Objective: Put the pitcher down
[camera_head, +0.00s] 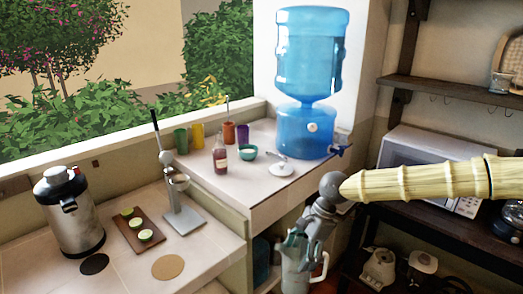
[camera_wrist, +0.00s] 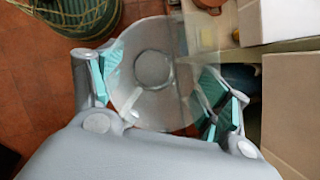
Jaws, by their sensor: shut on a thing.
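The pitcher (camera_head: 295,279) is pale, with a handle on its right side, and is upright low in front of the counter in the head view. Its lower end runs out of the frame. My gripper (camera_head: 297,243) is at its top and shut on it. In the wrist view I look down on the round pitcher (camera_wrist: 152,68), with the teal finger pads of my gripper (camera_wrist: 160,90) on either side of it. I cannot tell from the head view what, if anything, is under the pitcher.
A counter (camera_head: 275,199) holds a blue water dispenser (camera_head: 306,130), several cups and a red bottle (camera_head: 220,160). A lower counter at left holds a metal urn (camera_head: 70,212), a juicer (camera_head: 182,205) and limes on a board. A microwave (camera_head: 410,158) stands on the right shelf. Brown floor tiles (camera_wrist: 35,75) show below.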

